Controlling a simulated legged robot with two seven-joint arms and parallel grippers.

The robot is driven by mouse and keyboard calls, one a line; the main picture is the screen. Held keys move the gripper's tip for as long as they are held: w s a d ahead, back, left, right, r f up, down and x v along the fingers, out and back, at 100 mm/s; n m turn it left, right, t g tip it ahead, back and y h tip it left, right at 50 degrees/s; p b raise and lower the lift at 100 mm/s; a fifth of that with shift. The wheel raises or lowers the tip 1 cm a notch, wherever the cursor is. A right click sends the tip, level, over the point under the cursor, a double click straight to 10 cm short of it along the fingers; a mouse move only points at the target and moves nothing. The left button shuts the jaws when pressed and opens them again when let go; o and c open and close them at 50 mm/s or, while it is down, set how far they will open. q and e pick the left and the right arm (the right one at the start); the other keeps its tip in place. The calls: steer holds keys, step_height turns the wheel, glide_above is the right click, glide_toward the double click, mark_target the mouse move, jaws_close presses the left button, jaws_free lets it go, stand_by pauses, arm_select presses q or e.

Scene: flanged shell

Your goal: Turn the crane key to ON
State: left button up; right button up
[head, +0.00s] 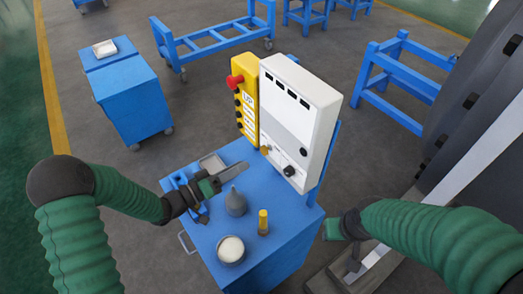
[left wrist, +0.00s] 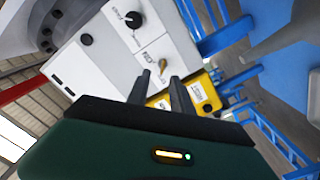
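A white control box (head: 300,105) stands on the blue cart beside a yellow crane pendant (head: 245,105) with a red button. A small brass-yellow key (head: 265,149) sits low on the box front, left of a black knob (head: 289,170). In the left wrist view the key (left wrist: 162,66) shows just past my left gripper's fingertips (left wrist: 160,76), roughly between them. The two fingers are apart and empty. In the head view my left gripper (head: 240,170) points right toward the key. My right gripper (head: 353,258) hangs low right of the cart; its opening is unclear.
On the blue cart top (head: 285,245) stand a grey funnel-shaped item (head: 235,203), a yellow-capped bottle (head: 263,222) and a round container (head: 231,249), just below and near my left gripper. A large dark flanged shell (head: 470,120) fills the right side.

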mark_target(268, 147)
arm_select(q)
steer(key=x, duration=0.2)
steer(key=p+x, duration=0.1)
steer(key=x, duration=0.2)
steer(key=w+x, duration=0.1)
steer(key=x, duration=0.1)
steer(key=shift+w+a+f+p, duration=0.15)
steer(key=shift+a+p, duration=0.05)
steer(key=shift+p, duration=0.1)
steer(key=shift+w+d, duration=0.2)
steer(key=shift+d, duration=0.5)
steer(key=shift+c, duration=0.2)
steer(key=shift+d, duration=0.2)
steer(key=c, duration=0.5)
steer(key=shift+w+a, duration=0.1)
jaws_close()
arm_select(e)
steer(key=shift+w+a+r, duration=0.1)
steer(key=shift+w+r, duration=0.05)
steer(key=shift+r, duration=0.35)
steer(key=shift+w+a+r, duration=0.1)
steer(key=shift+r, duration=0.4)
arm_select(q)
steer(key=shift+a, duration=0.1)
